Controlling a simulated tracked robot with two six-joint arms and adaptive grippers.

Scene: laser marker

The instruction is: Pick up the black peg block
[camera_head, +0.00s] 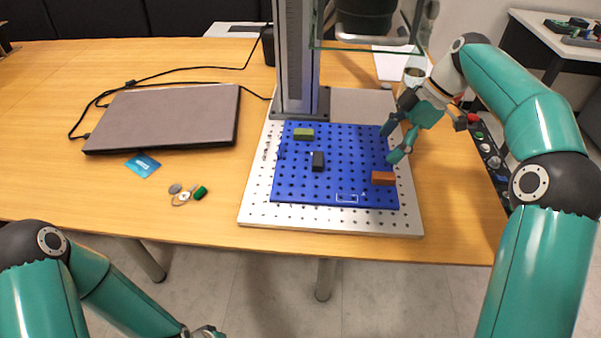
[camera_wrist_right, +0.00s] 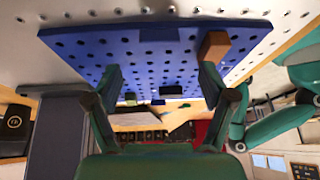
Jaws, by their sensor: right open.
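The black peg block (camera_head: 318,161) stands on the blue pegboard (camera_head: 340,140), near its middle. In the right wrist view a dark block (camera_wrist_right: 171,90), which looks like it, shows small between the fingers, beyond them. My right gripper (camera_head: 393,141) is open and empty over the right edge of the pegboard, to the right of the black block and apart from it. It also shows in the right wrist view (camera_wrist_right: 161,86), with its two fingers spread. My left arm shows at the bottom left; its gripper is out of the frame.
A green block (camera_head: 303,134) stands behind the black one, and an orange block (camera_head: 383,178) at the board's right. The marker's grey column (camera_head: 297,60) rises behind the board. A laptop (camera_head: 165,118), a blue card (camera_head: 143,165) and small round pieces (camera_head: 185,196) lie left.

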